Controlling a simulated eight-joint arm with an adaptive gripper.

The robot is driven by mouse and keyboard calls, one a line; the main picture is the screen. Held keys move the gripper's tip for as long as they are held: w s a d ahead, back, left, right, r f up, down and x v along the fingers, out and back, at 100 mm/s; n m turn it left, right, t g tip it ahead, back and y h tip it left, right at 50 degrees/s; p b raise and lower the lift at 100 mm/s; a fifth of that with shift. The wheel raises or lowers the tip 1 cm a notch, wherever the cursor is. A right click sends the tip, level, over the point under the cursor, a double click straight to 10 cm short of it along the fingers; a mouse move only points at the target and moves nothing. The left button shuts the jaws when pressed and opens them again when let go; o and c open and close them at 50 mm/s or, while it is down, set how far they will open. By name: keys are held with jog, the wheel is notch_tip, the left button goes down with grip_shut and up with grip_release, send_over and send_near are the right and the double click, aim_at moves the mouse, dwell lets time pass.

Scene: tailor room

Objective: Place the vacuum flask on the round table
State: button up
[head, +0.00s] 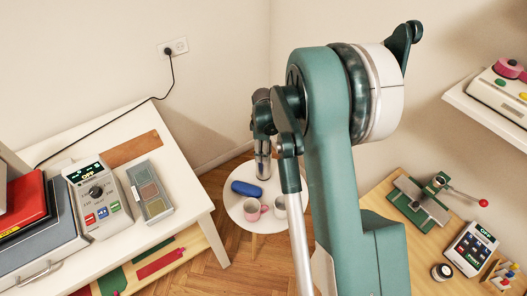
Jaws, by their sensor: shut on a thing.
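The vacuum flask (263,164) is a shiny silver cylinder, seen upright over the far part of the round table. My gripper (263,136) is above it and shut on its upper part, which the gripper and arm partly hide. The small white round table (239,213) stands on the wood floor in the middle of the view. I cannot tell whether the flask's base touches the tabletop.
A blue case (246,188), a pink mug (252,210) and a pale mug (280,207) take up the table's middle and front. A white desk (110,230) with devices stands at left. A wooden workbench (400,235) stands at right.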

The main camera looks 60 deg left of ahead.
jog(key=shift+f, duration=0.15)
jog(key=o, duration=1.4)
jog(key=shift+c, duration=0.2)
jog(key=shift+r, duration=0.2)
notch_tip(320, 180, up, 12)
jog(key=shift+d, duration=0.1)
dwell(0.7)
